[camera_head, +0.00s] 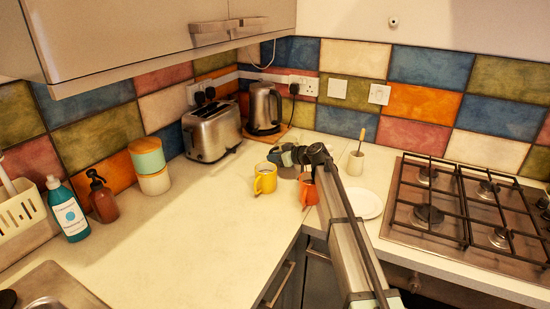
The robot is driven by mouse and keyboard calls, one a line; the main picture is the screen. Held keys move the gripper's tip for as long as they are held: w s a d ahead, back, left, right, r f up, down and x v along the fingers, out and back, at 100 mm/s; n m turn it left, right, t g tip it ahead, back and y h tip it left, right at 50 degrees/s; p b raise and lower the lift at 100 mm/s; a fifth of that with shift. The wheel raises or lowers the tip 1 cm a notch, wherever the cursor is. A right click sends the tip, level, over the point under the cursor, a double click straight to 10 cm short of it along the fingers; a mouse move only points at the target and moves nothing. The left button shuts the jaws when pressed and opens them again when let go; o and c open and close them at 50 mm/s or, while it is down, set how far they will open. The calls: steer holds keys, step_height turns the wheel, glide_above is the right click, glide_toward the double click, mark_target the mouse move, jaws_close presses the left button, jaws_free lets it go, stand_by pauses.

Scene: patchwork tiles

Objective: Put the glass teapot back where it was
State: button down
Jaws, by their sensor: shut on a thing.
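My gripper (284,157) is above the counter near its inner corner, just above and to the right of a yellow mug (265,181). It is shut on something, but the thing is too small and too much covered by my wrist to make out. I cannot pick out a clear glass teapot in this view. An orange mug (309,194) stands below my wrist, partly hidden by my arm.
A white plate (364,204) and a small pot with a wooden stick (355,163) are right of my arm, by the gas hob (420,214). A steel kettle (264,108) and toaster (211,130) stand behind. The counter's left middle (180,230) is clear.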

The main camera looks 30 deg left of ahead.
steer(key=c, duration=1.1)
jaws_free()
steer(key=shift+f, duration=0.1)
steer(key=shift+d+r, duration=0.15)
steer(key=shift+r, duration=0.05)
steer(key=v, duration=1.1)
steer(key=shift+d+r, duration=0.25)
steer(key=shift+d, duration=0.05)
